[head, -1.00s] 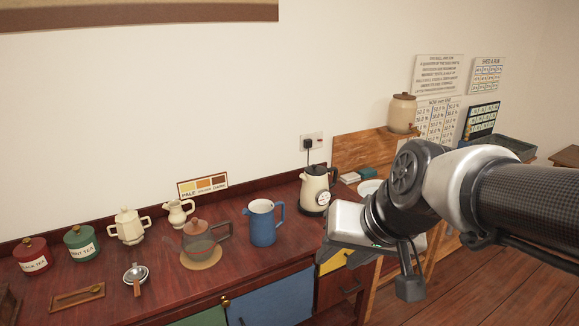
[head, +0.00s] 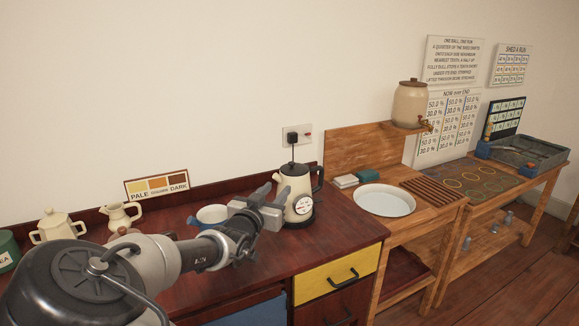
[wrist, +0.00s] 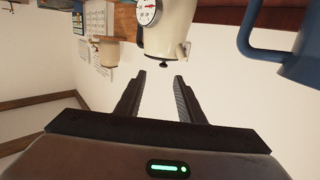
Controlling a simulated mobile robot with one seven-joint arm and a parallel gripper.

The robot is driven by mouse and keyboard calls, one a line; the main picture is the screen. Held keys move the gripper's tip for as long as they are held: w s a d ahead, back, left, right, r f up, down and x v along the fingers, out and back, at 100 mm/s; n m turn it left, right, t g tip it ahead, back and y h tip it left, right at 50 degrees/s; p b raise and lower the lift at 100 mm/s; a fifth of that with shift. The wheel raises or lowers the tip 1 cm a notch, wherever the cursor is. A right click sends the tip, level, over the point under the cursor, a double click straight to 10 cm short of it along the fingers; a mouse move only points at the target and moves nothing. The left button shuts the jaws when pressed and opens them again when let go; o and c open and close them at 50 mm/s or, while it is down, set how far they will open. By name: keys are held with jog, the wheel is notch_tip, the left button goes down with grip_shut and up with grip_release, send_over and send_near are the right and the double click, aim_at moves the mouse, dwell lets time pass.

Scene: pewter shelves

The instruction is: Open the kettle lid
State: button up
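The cream kettle (head: 297,184) with a black handle stands upright at the right end of the dark red counter (head: 250,262). Its lid looks closed. In the wrist view the kettle (wrist: 168,30) appears upside down, with its round dial at the top and its small dark lid knob (wrist: 164,65) pointing down. My gripper (head: 271,192) is beside the kettle's left side in the head view, partly overlapping it. In the wrist view my gripper (wrist: 160,76) has its fingers apart and empty, with the lid knob just beyond the tips and between them.
A blue jug (head: 211,214) stands left of the kettle, partly hidden by my arm. A cream jug (head: 119,215) and a lidded cream pot (head: 55,226) stand further left. A socket (head: 296,135) is behind. A wooden stand with a white basin (head: 384,199) is at the right.

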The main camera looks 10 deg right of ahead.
aim_at(290, 164)
jog(key=shift+t, duration=0.3)
jog(key=x, duration=0.5)
jog(key=r+x, duration=0.1)
jog(key=x, duration=0.5)
jog(key=b+x, duration=0.1)
jog(key=x, duration=0.5)
jog(key=shift+w+a+r, duration=0.15)
jog(key=shift+w+a, duration=0.15)
jog(key=shift+w, duration=0.05)
jog(key=shift+c, duration=0.4)
grip_shut()
